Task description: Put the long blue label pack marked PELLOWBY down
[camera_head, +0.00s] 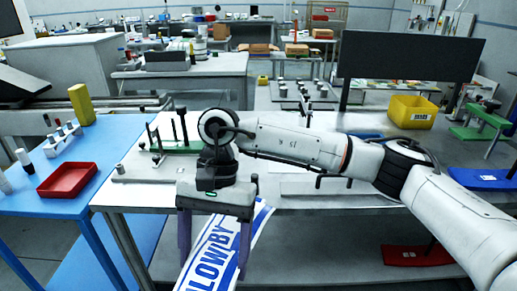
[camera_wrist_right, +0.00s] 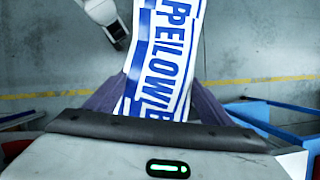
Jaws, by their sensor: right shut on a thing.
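The long blue-and-white label pack (camera_head: 238,243) has large lettering, of which "LOWBY" shows in the head view. In the wrist view the pack (camera_wrist_right: 166,50) reads "PELLOWB", with its end hidden behind the gripper body. My right gripper (camera_head: 214,248) points down and is shut on the pack, with its purple fingers on either side. The pack is held tilted, in front of the grey table's near edge, and its lower end runs out of the head view. In the wrist view, grey floor shows beyond the pack. My left gripper is not in view.
A grey table (camera_head: 130,195) with a green-based fixture (camera_head: 180,147) stands behind the gripper. A blue table (camera_head: 30,205) at the left carries a red tray (camera_head: 67,180) and a yellow block (camera_head: 80,104). A yellow bin (camera_head: 412,112) stands at the right. A lower shelf (camera_head: 320,235) shows beneath.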

